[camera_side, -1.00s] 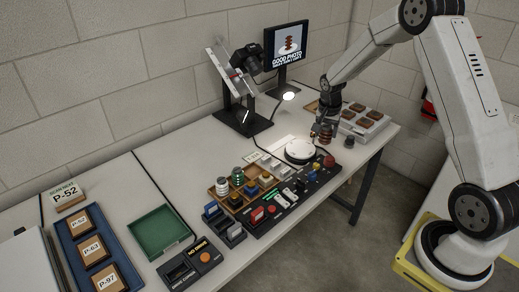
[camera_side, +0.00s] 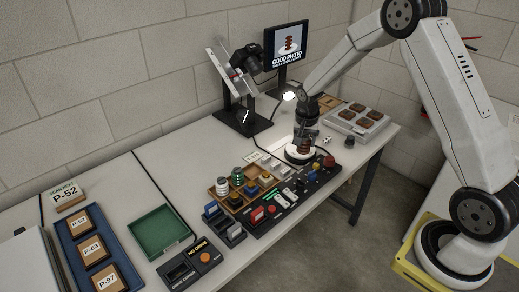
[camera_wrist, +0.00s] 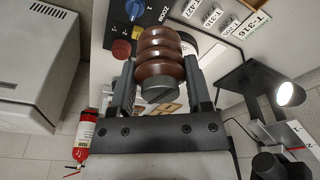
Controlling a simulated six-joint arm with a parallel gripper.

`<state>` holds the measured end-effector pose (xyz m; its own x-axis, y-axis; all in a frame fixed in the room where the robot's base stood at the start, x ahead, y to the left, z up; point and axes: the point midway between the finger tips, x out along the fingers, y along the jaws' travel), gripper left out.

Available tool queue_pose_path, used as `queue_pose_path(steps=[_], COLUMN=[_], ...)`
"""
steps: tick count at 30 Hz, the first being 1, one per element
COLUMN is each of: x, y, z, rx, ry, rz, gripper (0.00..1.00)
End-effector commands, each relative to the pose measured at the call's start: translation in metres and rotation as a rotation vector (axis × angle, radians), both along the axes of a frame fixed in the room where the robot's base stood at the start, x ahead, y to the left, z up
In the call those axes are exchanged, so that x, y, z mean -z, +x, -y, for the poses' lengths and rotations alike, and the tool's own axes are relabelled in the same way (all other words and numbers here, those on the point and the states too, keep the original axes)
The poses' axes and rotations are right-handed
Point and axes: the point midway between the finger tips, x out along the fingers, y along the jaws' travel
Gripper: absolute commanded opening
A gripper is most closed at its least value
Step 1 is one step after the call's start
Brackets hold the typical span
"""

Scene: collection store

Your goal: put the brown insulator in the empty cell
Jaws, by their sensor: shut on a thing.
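My gripper (camera_side: 304,143) is shut on the brown insulator (camera_wrist: 162,55), a ribbed, glossy piece with a grey end cap. In the wrist view it sits between my two fingers (camera_wrist: 160,90). In the side view the brown insulator (camera_side: 304,146) is upright over the round white turntable (camera_side: 290,155); I cannot tell whether it touches it. The wooden tray (camera_side: 219,199) stands to the left, with white, green, dark and yellowish insulators in it. Its empty cell is too small to make out.
A black control panel (camera_side: 290,205) with coloured buttons runs along the front edge. A camera stand (camera_side: 243,120) and a monitor (camera_side: 287,42) showing "GOOD PHOTO" stand behind. A white tray of brown blocks (camera_side: 358,121) is at right. A green tray (camera_side: 160,230) lies farther left.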

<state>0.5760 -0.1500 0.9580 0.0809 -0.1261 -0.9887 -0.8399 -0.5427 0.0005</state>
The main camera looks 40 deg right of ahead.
Motion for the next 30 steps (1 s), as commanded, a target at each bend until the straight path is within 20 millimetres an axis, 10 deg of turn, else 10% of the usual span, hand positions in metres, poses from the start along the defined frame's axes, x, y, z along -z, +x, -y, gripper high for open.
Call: queue_pose_path(steps=[12,30], x=[0.013,0.025], y=[0.012,0.033], z=[-0.087,-0.091], rx=[-0.198,-0.211], ry=[0.000,0.001], rz=[0.000,0.000], gripper=[0.00,0.00])
